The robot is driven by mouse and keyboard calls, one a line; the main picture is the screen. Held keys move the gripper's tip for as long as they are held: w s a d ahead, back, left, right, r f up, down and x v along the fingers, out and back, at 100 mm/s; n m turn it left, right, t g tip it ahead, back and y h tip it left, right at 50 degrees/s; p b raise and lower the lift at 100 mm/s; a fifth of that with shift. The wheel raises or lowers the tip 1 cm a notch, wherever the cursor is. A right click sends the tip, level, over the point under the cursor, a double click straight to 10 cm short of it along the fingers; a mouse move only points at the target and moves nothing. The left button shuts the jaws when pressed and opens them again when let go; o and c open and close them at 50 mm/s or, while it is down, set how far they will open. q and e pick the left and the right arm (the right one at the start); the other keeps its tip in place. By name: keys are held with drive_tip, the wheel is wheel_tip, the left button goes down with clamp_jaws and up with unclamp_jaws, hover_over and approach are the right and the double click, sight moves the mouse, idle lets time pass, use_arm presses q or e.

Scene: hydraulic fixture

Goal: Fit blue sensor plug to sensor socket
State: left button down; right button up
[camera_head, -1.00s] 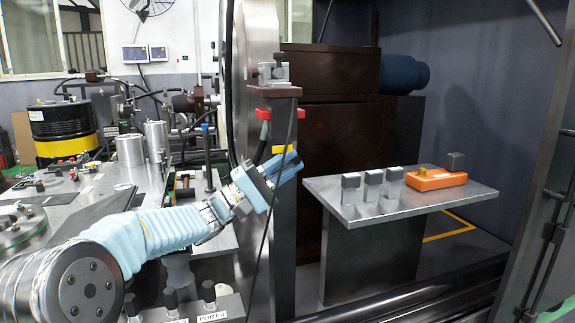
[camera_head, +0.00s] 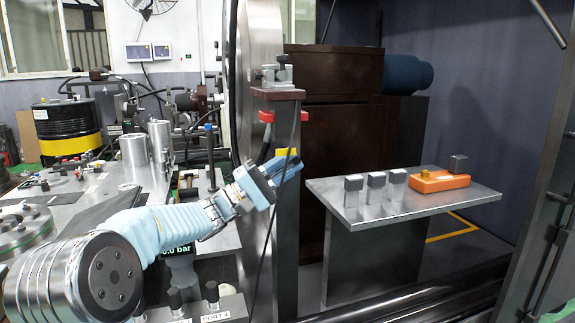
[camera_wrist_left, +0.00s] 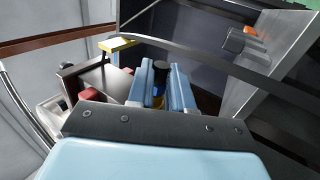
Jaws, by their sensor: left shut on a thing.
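My left gripper (camera_head: 288,170) is raised in front of the grey post, with blue fingers. In the left wrist view, its fingers (camera_wrist_left: 163,80) are shut on a small dark-topped thing (camera_wrist_left: 160,72) with some blue below, which looks like the blue sensor plug. In the head view the fingers hide it. The sensor socket cannot be made out for certain. A grey metal block (camera_head: 275,74) sits on the post's red-brown top, above the gripper. My right gripper is not in view.
A side table (camera_head: 420,207) at right holds several grey-capped blocks and an orange device (camera_head: 438,181). A thin black cable (camera_head: 266,240) hangs by the post. Red parts (camera_head: 304,116) and a yellow piece (camera_head: 285,152) are near the gripper. A workbench (camera_head: 110,180) stands at left.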

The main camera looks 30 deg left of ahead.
use_arm(q)
drive_tip(key=shift+a, duration=0.1)
idle(0.6)
drive_tip(key=c, duration=0.9)
unclamp_jaws()
drive_tip(key=shift+c, duration=0.2)
drive_tip(key=b+v, duration=0.2)
drive_tip(key=v, duration=1.1)
drive_tip(key=shift+s+a+f, duration=0.2)
drive_tip(key=shift+a+f, duration=0.05)
